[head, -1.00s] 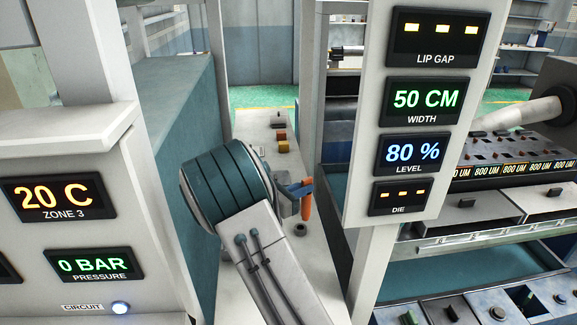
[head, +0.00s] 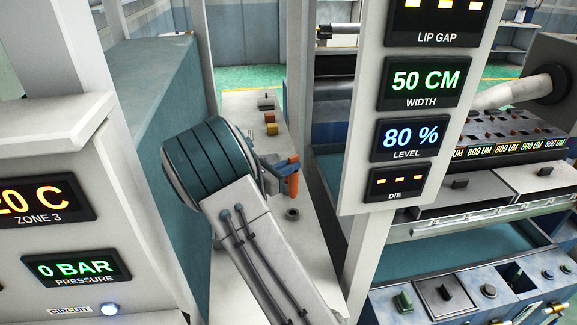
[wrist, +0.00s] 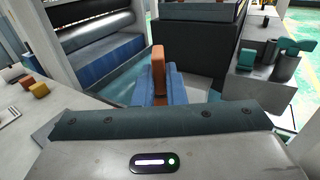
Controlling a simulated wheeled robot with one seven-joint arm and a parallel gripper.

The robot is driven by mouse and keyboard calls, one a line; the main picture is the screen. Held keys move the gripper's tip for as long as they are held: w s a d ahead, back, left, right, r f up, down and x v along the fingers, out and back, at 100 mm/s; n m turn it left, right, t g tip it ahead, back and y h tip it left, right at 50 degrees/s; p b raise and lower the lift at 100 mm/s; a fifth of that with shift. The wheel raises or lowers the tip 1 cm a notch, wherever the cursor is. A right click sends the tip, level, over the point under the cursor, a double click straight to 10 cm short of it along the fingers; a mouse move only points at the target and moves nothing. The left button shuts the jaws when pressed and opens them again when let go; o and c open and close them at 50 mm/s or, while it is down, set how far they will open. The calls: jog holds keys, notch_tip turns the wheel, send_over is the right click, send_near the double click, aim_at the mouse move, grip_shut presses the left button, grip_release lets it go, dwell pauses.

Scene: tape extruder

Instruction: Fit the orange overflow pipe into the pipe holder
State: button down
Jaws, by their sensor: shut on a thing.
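The orange overflow pipe (head: 293,184) is upright between the blue fingers of my gripper (head: 286,165), above a white ledge. In the wrist view the orange pipe (wrist: 158,66) sticks up past the blue fingertips (wrist: 159,88), which are shut on it. A small dark ring (head: 292,214) lies on the white ledge just below the pipe and may be the pipe holder; I cannot tell for sure. The pipe's lower end appears above the ring, apart from it. My wrist hides part of the ledge to the left.
A white post with display panels (head: 421,82) is close on the right. A teal machine wall (head: 150,110) stands on the left. The ledge around the ring is clear.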

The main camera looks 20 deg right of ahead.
aim_at(292, 177)
jog(key=shift+f+b, duration=1.85)
jog(key=shift+f, duration=1.05)
jog(key=shift+f+b, duration=0.55)
jog(key=shift+f, duration=0.85)
jog(key=c, duration=1.4)
grip_release()
jog(key=shift+r, duration=0.15)
jog(key=r, duration=0.4)
jog(key=shift+s+d+r, duration=0.2)
jog(key=s+d+r, duration=0.6)
jog(key=s+d, duration=0.1)
jog(key=d, duration=0.1)
jog(key=shift+d+r+b, duration=0.2)
jog(key=shift+r+b, duration=0.05)
jog(key=shift+b, duration=0.1)
jog(key=shift+s, duration=0.1)
